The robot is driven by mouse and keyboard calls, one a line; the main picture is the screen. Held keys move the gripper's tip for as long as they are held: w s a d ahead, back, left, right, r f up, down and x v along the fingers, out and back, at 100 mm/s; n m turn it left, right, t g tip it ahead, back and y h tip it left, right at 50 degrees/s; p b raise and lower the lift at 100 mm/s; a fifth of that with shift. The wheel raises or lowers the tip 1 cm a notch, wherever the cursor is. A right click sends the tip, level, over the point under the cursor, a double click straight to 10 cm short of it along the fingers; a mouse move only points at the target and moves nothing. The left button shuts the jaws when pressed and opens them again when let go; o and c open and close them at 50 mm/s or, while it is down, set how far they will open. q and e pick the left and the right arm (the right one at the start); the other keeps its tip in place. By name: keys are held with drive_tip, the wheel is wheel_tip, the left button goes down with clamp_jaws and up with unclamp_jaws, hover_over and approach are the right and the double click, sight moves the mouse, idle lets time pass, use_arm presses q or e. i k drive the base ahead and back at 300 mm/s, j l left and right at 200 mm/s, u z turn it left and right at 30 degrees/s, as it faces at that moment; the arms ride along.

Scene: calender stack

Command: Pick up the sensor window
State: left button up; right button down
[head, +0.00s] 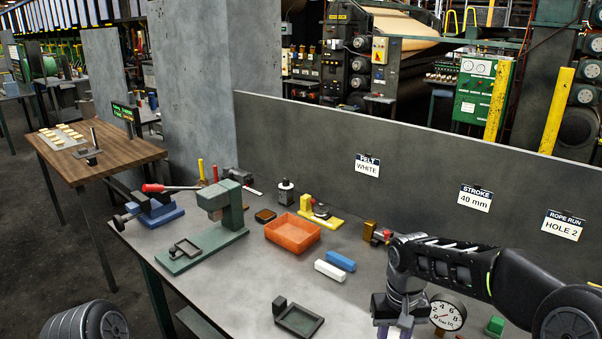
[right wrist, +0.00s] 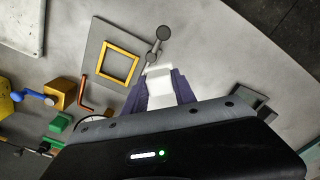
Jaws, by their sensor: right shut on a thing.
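My right gripper (right wrist: 160,88) is shut on a white, flat-looking piece (right wrist: 159,92), held between its purple fingers in the right wrist view. The pictures do not make clear that this piece is the sensor window. In the head view the gripper (head: 395,331) is at the bottom edge, left of a round dial gauge (head: 447,312), with its tips cut off. In the wrist view, a grey plate (right wrist: 101,36) with a yellow square frame (right wrist: 118,63) and a rod with dark round ends (right wrist: 157,45) lie beyond the fingers. My left gripper is not in view.
On the bench are an orange bin (head: 292,234), a blue block (head: 340,260), a white block (head: 331,271), a dark tray (head: 300,318) and a green press (head: 232,212). A green block (head: 495,326) is right of the gauge. A grey panel (head: 300,135) stands behind.

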sight(298, 320)
drive_tip(key=z, duration=0.45)
drive_tip(key=i+j+z, duration=0.1)
drive_tip(key=j+z, duration=0.35)
drive_tip(key=j, duration=0.25)
drive_tip(key=j+z, duration=0.4)
drive_tip(key=j, duration=1.2)
